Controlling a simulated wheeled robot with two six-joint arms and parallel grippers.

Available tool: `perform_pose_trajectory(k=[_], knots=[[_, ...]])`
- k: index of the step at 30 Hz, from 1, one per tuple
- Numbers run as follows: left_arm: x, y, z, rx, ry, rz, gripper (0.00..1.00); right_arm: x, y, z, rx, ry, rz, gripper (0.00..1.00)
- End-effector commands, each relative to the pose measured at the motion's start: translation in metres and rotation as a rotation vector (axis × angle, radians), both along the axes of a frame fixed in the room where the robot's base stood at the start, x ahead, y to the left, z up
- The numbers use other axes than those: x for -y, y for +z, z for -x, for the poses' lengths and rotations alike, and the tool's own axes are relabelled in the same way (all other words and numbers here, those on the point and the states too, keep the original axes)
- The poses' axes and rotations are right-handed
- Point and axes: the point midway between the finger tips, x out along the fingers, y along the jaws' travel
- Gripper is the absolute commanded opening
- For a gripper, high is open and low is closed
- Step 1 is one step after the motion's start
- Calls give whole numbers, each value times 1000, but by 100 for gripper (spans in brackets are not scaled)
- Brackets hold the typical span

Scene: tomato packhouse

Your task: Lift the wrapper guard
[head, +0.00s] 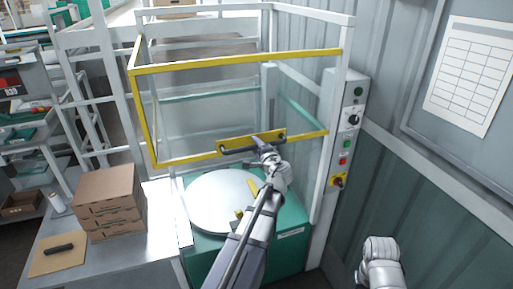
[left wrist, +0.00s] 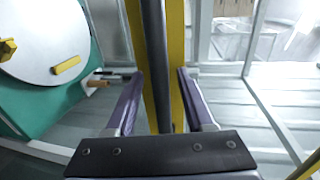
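The wrapper guard (head: 237,58) is a yellow-edged frame with clear panels, standing in a pale post frame above and behind the round turntable (head: 215,203). A dark bar handle (head: 237,149) is fixed to a yellow plate on its lower rail. My left gripper (head: 264,142) is at this handle. In the left wrist view, the handle (left wrist: 154,60) runs between the two fingers of my left gripper (left wrist: 160,75). The fingers stand apart, with a narrow gap beside the bar. Only a pale joint of my right arm shows at lower right; its fingers are not visible.
A control box (head: 348,130) with buttons and a yellow switch is on the right post. Brown cartons (head: 108,203) stand on the bench (head: 160,240) at left, near a brown pad (head: 58,255) with a dark tool. A corrugated wall bounds the right side.

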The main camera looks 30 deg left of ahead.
Motion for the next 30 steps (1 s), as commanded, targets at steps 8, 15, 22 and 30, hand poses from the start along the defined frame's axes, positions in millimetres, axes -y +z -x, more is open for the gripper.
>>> perform_pose_trajectory(k=[8,15,22,30], knots=[[2,1,2,0,0,0,55,0,1,0,0,0,0,50],[28,9,26,0,-3,0,55,0,9,0,0,-2,0,50],[51,14,45,-1,-1,-1,55,0,14,0,0,-3,-1,50],[59,15,50,0,0,0,55,0,15,0,0,-4,-1,50]])
